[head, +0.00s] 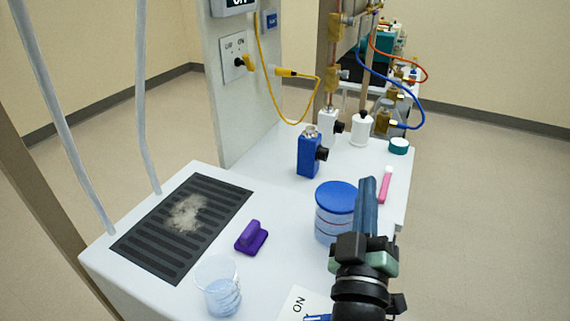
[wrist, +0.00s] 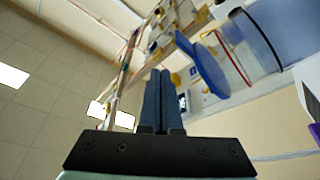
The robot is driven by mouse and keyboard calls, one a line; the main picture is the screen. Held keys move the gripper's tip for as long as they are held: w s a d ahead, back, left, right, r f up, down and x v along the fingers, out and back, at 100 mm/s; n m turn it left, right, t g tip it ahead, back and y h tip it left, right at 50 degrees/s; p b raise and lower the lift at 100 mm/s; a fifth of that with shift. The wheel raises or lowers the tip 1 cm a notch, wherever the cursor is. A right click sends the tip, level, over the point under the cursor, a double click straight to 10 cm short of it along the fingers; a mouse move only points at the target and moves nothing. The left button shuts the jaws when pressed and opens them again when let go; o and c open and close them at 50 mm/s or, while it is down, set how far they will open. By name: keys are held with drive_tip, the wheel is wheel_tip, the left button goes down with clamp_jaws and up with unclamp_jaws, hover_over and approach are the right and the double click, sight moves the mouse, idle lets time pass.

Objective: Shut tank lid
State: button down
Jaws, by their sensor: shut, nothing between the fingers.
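The tank (head: 333,229) is a clear round vessel with bluish liquid and a red line around it. Its blue lid (head: 336,196) lies across the top, close to level. In the wrist view the lid (wrist: 204,66) shows nearly edge-on, with the tank's blue liquid (wrist: 262,42) beyond it. I cannot tell whether a small gap is left under the lid. My gripper (head: 369,182) is shut and empty, with its fingers just right of the lid in the head view. The fingers also show in the wrist view (wrist: 157,75), apart from the lid there.
On the white bench are a dark grate (head: 150,250) with pale powder, a purple block (head: 251,237), a clear beaker (head: 218,287), a blue bottle (head: 310,155), a white bottle (head: 361,129) and a pink tool (head: 385,186). A yellow cable (head: 291,118) hangs behind.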

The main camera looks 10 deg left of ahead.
drive_tip(key=shift+d+f+b, duration=0.2)
drive_tip(key=shift+f+b, duration=0.35)
drive_tip(key=shift+d+f+b, duration=0.15)
drive_tip(key=shift+f+b, duration=0.35)
drive_tip(key=shift+f, duration=0.1)
